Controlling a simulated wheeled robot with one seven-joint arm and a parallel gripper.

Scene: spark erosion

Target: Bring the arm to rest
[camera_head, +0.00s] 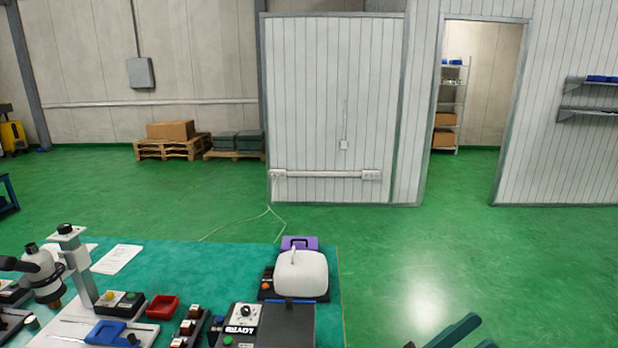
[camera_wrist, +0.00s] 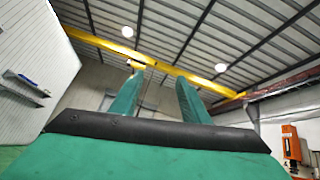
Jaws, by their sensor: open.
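My gripper (camera_wrist: 160,80) shows in the wrist view as two green fingers standing apart above a dark bar, with nothing between them. It is open and empty. The wrist view looks up at the ceiling, so the fingers point upward. In the head view, green finger-like parts of my arm's end (camera_head: 458,333) show at the bottom edge, right of the table and over the floor. The rest of my arm is out of the head view.
A teal-topped table (camera_head: 215,262) at the lower left carries a microscope (camera_head: 45,277), a red tray (camera_head: 162,307), a white-covered device (camera_head: 301,273) and control boxes. The green floor (camera_head: 420,265) right of the table is clear. An overhead yellow beam (camera_wrist: 105,44) is far above.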

